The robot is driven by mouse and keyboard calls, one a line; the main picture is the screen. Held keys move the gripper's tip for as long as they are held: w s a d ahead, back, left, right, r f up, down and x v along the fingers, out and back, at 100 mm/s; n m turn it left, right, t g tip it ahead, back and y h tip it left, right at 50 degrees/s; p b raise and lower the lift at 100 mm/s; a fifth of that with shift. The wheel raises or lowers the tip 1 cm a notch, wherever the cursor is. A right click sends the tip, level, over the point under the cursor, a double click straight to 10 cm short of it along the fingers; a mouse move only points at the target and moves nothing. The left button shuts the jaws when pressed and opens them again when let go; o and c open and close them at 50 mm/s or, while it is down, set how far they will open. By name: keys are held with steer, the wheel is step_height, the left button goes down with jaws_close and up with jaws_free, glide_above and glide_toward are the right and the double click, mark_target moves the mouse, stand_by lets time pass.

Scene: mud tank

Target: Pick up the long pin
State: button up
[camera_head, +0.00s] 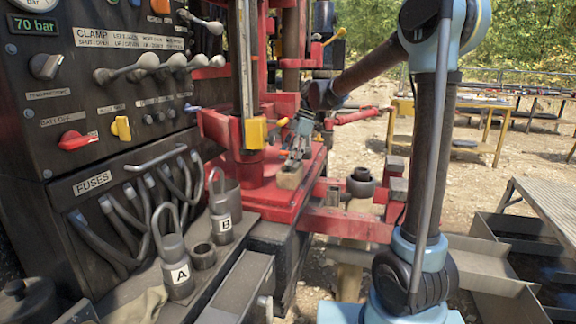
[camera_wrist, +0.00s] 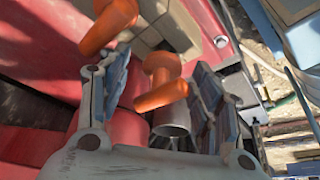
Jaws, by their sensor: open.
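Two orange pins show in the wrist view, and I cannot tell which is the long one. One orange pin (camera_wrist: 108,24) is at the upper left, outside my fingers. The other orange pin (camera_wrist: 163,82) lies between my two fingers, with a grey metal cylinder (camera_wrist: 172,118) just below it in the picture. My gripper (camera_wrist: 160,72) is open, with a finger on each side of the second pin and no clear grip on it. In the head view my gripper (camera_head: 297,150) is over a tan block (camera_head: 290,174) on the red rig; the pins cannot be made out there.
The red rig base (camera_head: 275,198) and its yellow-fitted column (camera_head: 254,132) stand close left of my gripper. A dark control panel (camera_head: 100,100) with levers fills the left. Weights A (camera_head: 177,268) and B (camera_head: 222,220) stand in front. A dark round cup (camera_head: 361,181) is right of the block.

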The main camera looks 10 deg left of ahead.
steer(key=shift+x, duration=0.9)
steer(key=c, duration=1.3)
steer(key=shift+o, duration=0.2)
steer(key=shift+r, duration=0.1)
step_height(320, 180, up, 18)
